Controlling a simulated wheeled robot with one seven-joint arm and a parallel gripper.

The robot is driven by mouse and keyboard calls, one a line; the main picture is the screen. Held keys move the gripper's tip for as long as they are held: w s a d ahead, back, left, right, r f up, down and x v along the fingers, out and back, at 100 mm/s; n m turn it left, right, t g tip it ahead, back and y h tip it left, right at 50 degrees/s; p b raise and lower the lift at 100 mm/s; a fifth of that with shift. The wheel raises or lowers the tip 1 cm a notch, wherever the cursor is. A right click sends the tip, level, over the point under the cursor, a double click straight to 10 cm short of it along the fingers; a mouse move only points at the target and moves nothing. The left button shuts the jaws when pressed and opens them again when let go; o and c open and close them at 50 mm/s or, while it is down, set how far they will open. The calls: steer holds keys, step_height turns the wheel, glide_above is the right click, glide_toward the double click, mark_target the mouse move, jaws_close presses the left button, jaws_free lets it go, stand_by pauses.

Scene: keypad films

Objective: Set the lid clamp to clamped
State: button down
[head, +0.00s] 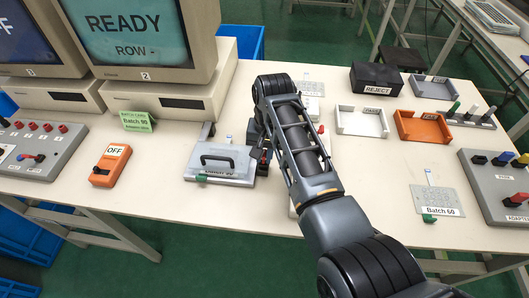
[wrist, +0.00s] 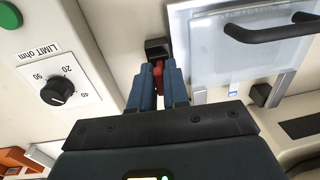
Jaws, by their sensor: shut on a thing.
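The fixture (head: 220,181) is a light grey box with a clear lid and a black handle (head: 217,160), standing on the table left of my arm. In the wrist view the lid (wrist: 207,65) looks closed, with its black handle (wrist: 268,32) at the upper right. The lid clamp's red lever (wrist: 158,72) sits between my fingers, beside a black block (wrist: 158,47) at the lid's edge. My gripper (wrist: 158,78) is shut on this red lever. In the head view my gripper (head: 262,155) is beside the fixture's right side, mostly hidden by my arm. The lever's exact position is hard to tell.
A box with a LIMIT ohm knob (wrist: 57,91) stands close to my fingers in the wrist view. An orange OFF switch box (head: 110,165) lies left of the fixture. Monitors stand behind. White (head: 361,122) and orange (head: 422,128) trays and a black REJECT box (head: 376,79) are to the right.

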steer(key=shift+a, duration=0.1)
steer(key=shift+a+h+b, duration=0.35)
steer(key=shift+h, duration=0.55)
steer(key=shift+w+a+f+h+b, duration=0.15)
steer(key=shift+a+h+b, duration=0.1)
steer(key=shift+h+b, duration=0.35)
steer(key=shift+s+a+f+h+b, duration=0.1)
steer(key=shift+a+h+b, duration=0.1)
steer(key=shift+h+b, duration=0.35)
steer(key=h+b, duration=0.2)
steer(key=b, duration=0.1)
steer(key=shift+a+f+b, duration=0.2)
steer(key=shift+a+b, duration=0.1)
steer(key=shift+a, duration=0.05)
steer(key=shift+a+h+b, duration=0.1)
steer(key=shift+h+b, duration=0.25)
steer(key=shift+b, duration=0.15)
steer(key=shift+r, duration=0.2)
steer(key=c, duration=1.2)
jaws_free()
steer(key=shift+f, duration=0.1)
